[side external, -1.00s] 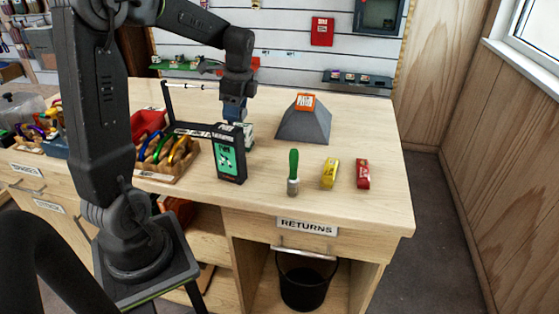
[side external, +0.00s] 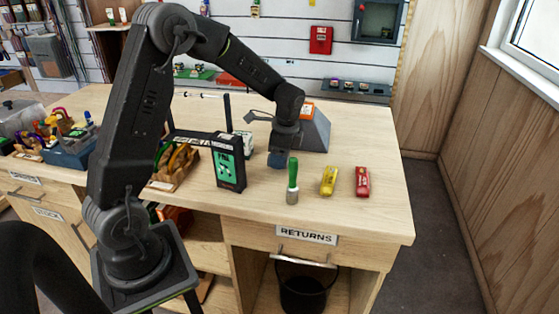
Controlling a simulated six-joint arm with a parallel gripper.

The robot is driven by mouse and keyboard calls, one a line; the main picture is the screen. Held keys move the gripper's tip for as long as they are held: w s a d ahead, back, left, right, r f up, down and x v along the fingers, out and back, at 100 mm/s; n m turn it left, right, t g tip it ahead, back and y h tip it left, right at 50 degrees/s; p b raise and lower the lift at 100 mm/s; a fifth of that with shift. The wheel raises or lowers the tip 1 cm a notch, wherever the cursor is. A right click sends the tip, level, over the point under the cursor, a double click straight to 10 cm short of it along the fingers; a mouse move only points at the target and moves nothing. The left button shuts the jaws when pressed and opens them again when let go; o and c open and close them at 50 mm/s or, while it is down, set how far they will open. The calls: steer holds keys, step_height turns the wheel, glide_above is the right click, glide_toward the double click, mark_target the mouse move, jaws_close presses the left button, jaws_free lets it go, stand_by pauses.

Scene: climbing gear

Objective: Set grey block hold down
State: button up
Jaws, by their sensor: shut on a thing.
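My gripper (side external: 279,151) points down over the table, just in front of the left side of a grey sloped block (side external: 318,132). It is shut on a small blue-grey block, the grey block hold (side external: 277,160), which shows only partly below the jaws. The hold is low, close to the tabletop and just behind the green-handled brush (side external: 293,180). I cannot tell whether its underside touches the wood.
A yellow item (side external: 328,181) and a red item (side external: 362,182) lie right of the brush. A black stand with a green panel (side external: 229,163) is to the left, near a wooden tray (side external: 174,168) of coloured gear. The wooden tabletop (side external: 370,135) is clear at the right.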

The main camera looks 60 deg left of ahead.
steer(key=shift+f, duration=0.75)
steer(key=shift+f, duration=0.15)
steer(key=o, duration=0.9)
